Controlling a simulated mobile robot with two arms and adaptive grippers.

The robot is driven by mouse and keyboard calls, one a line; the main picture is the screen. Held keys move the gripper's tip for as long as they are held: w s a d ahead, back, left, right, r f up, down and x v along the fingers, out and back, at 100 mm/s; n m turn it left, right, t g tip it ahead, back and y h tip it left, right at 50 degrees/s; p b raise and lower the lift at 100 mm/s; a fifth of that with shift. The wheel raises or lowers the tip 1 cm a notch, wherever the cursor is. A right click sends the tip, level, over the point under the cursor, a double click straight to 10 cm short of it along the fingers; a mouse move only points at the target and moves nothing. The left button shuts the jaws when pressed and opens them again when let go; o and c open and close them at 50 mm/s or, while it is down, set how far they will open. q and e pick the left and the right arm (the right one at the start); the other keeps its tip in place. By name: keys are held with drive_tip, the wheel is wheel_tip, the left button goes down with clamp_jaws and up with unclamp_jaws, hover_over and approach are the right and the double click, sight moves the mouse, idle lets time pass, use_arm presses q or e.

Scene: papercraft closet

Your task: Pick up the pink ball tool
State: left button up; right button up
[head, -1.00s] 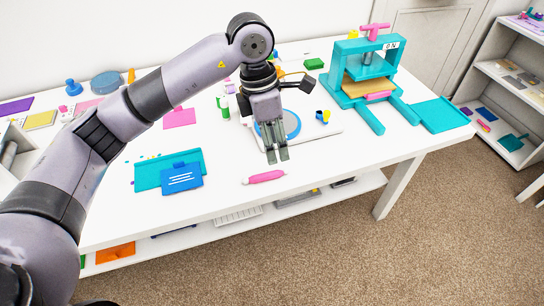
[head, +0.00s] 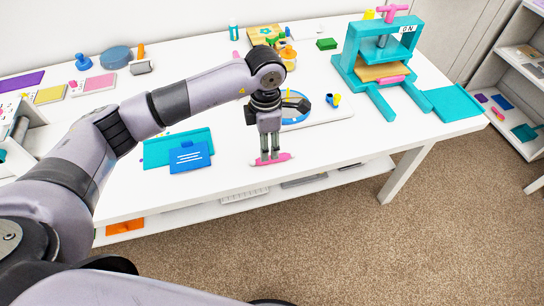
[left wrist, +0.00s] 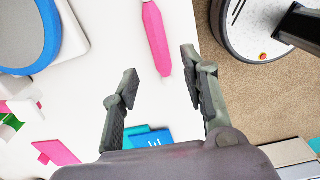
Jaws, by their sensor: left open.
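The pink ball tool (head: 284,157) lies on the white table near its front edge. It is a slim pink rod with a tapered end. My left gripper (head: 270,161) points down over it, and the fingers hide its middle in the head view. In the left wrist view the tool (left wrist: 157,38) shows with its tapered tip in the gap between the spread fingertips of my left gripper (left wrist: 160,75). The fingers are open, with clear space on both sides of the tool. My right gripper is not in view.
A blue card (head: 188,157) and a teal folder (head: 155,151) lie left of the tool. A blue-rimmed disc on a white board (head: 335,114) is behind the gripper. A teal press (head: 349,66) stands at the back right. The table's front right is clear.

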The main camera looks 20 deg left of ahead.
use_arm(q)
drive_tip(key=f, duration=0.2)
drive_tip(key=f+p, duration=0.1)
drive_tip(key=shift+w+d+f, duration=0.15)
drive_tip(key=shift+d+f, duration=0.2)
drive_tip(key=shift+d, duration=0.05)
drive_tip(key=shift+f, duration=0.65)
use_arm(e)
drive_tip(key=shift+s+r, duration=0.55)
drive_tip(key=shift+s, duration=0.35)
use_arm(q)
drive_tip(key=shift+c, duration=0.3)
clamp_jaws()
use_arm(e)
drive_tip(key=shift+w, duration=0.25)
